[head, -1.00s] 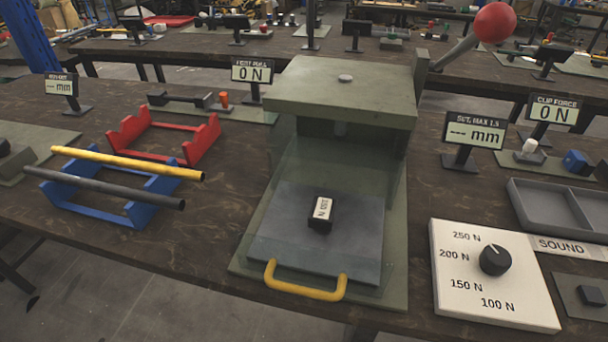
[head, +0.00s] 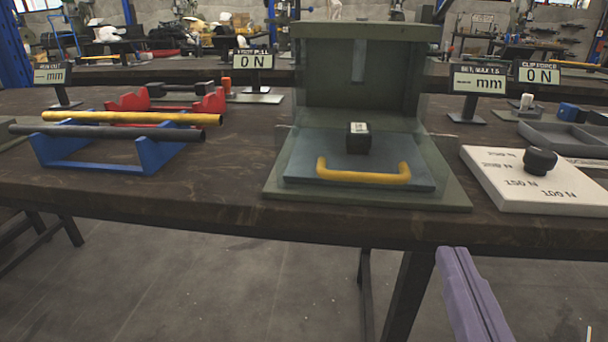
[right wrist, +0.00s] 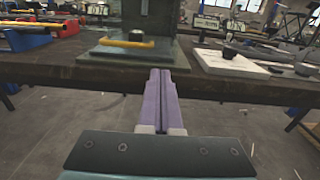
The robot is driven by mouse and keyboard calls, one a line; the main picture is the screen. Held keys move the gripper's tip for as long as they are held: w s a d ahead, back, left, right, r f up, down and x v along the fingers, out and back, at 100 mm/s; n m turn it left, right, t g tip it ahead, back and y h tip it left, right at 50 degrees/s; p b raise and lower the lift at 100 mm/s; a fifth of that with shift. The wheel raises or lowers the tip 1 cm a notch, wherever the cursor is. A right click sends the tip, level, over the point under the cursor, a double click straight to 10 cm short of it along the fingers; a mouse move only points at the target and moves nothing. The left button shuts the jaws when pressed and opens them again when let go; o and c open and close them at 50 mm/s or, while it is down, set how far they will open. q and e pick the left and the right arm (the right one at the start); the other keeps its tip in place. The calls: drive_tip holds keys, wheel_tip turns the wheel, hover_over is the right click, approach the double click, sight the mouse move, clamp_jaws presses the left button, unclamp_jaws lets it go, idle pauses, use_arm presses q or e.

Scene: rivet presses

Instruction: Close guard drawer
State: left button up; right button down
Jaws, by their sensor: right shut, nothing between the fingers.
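The green press (head: 372,75) stands on the bench. Its guard drawer, a blue-grey plate (head: 305,165) with a yellow handle (head: 363,172) at the front, sticks out from under the press head over the green base. A small black block with a white label (head: 358,138) is on the plate. My right gripper (head: 452,252) has purple fingers, shut and empty. It is in front of the bench, below and right of the handle, and apart from it. In the right wrist view the closed fingers (right wrist: 160,72) point toward the bench edge, with the handle (right wrist: 127,43) above and left. My left gripper is not in view.
A white dial board (head: 540,185) lies right of the press. Blue (head: 95,155) and red (head: 215,102) racks, with a yellow and a dark bar, stand to the left. The bench's front edge (head: 230,220) runs between my gripper and the press. Open floor lies in front.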

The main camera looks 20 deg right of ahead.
sight(420, 171)
drive_tip(key=x, duration=1.2)
drive_tip(key=shift+w+d+r, duration=0.1)
drive_tip(key=shift+d+r, duration=0.05)
drive_tip(key=shift+d, duration=0.15)
drive_tip(key=shift+w+d, duration=0.25)
drive_tip(key=shift+w, duration=0.15)
drive_tip(key=b+x, duration=0.1)
drive_tip(key=x, duration=0.8)
